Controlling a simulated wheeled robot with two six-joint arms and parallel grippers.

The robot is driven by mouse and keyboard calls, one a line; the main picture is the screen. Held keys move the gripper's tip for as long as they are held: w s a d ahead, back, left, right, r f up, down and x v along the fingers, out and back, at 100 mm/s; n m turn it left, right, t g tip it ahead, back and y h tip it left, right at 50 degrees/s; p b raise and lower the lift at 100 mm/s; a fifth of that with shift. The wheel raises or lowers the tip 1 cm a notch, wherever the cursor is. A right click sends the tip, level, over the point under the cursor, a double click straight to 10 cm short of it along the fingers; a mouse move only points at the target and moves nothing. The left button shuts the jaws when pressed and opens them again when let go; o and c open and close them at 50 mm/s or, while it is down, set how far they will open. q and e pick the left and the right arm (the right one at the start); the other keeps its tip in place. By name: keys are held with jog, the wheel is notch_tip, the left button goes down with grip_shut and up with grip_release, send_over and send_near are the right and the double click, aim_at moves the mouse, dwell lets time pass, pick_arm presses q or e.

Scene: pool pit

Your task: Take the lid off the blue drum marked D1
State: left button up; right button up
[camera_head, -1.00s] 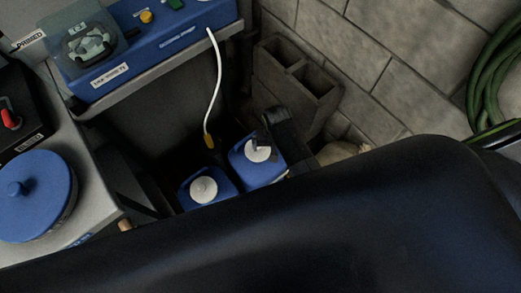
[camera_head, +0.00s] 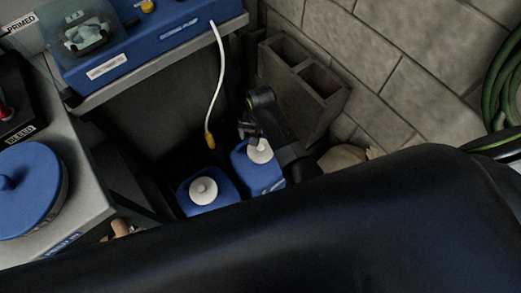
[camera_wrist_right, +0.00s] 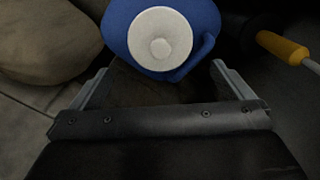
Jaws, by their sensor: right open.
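Two blue drums with round white lids stand low beside each other: the left drum (camera_head: 222,195) with its lid (camera_head: 203,189), and the right drum (camera_head: 268,177) with its lid (camera_head: 260,152). I cannot read a D1 mark on either. My right gripper (camera_head: 247,131) is just above the right drum's lid, partly covering it. In the right wrist view my right gripper (camera_wrist_right: 163,82) is open and empty; a blue drum (camera_wrist_right: 117,22) with its white lid (camera_wrist_right: 160,42) on lies just beyond the fingertips. My left gripper is not in view.
A white hose (camera_head: 221,75) with a yellow tip (camera_head: 210,140) hangs behind the drums. A hollow concrete block (camera_head: 302,100) stands behind my right wrist. A tan sack (camera_head: 343,157) lies to the right. A grey bench with a large blue lid (camera_head: 30,190) is at left.

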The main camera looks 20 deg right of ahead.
aim_at(261, 146)
jog(key=f+b, duration=0.1)
jog(key=f, duration=0.6)
jog(key=shift+s+a+f+b, duration=0.1)
jog(key=shift+s+a+b, duration=0.1)
jog(key=shift+b, duration=0.15)
jog(key=c, duration=0.8)
